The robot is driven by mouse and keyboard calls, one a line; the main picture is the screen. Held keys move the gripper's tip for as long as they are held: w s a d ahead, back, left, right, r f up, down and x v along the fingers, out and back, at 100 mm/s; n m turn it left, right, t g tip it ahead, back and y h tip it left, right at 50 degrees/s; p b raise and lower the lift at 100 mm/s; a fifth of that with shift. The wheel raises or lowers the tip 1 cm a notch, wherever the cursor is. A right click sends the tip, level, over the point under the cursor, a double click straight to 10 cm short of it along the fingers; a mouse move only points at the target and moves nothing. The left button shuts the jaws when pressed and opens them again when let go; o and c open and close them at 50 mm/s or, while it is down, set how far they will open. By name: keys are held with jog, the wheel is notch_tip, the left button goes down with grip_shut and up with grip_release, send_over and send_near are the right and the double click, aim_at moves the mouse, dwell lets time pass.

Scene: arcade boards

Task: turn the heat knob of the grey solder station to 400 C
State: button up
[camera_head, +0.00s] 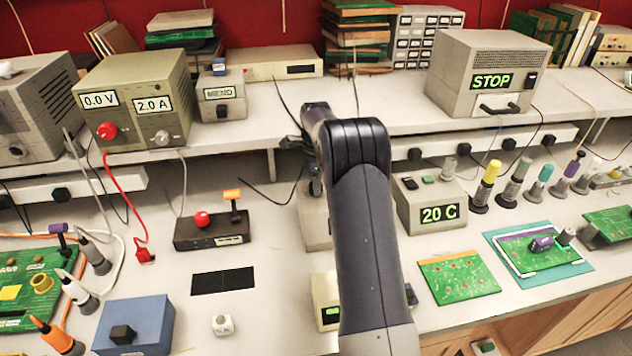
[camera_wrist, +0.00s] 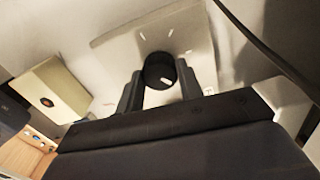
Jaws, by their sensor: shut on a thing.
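In the wrist view a round black knob (camera_wrist: 158,66) with a short white mark near its lower edge stands on a pale grey panel (camera_wrist: 112,50). Short pale scale ticks lie around it. My gripper (camera_wrist: 160,86) has one finger on each side of the knob and is shut on it. In the head view a grey box (camera_head: 313,228) stands behind my arm, which hides much of it, along with the knob and fingertips. A grey unit (camera_head: 428,194) to its right has a green display reading 20 C (camera_head: 438,214). I cannot tell whether the two belong together.
A beige box (camera_wrist: 58,88) lies left of the panel in the wrist view. In the head view, several bottles (camera_head: 515,182) and a green circuit board (camera_head: 458,278) are right of my arm. A black box with red knob (camera_head: 207,230) is left. A shelf (camera_head: 250,108) runs behind.

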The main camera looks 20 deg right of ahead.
dwell(0.4)
jog(key=o, duration=1)
notch_tip(320, 180, up, 11)
jog(key=b, duration=0.1)
jog(key=shift+b, duration=0.4)
jog(key=shift+f, duration=0.1)
notch_tip(320, 180, down, 10)
jog(key=shift+f+p, duration=0.25)
jog(key=shift+p, duration=0.65)
jog(key=shift+f, duration=0.2)
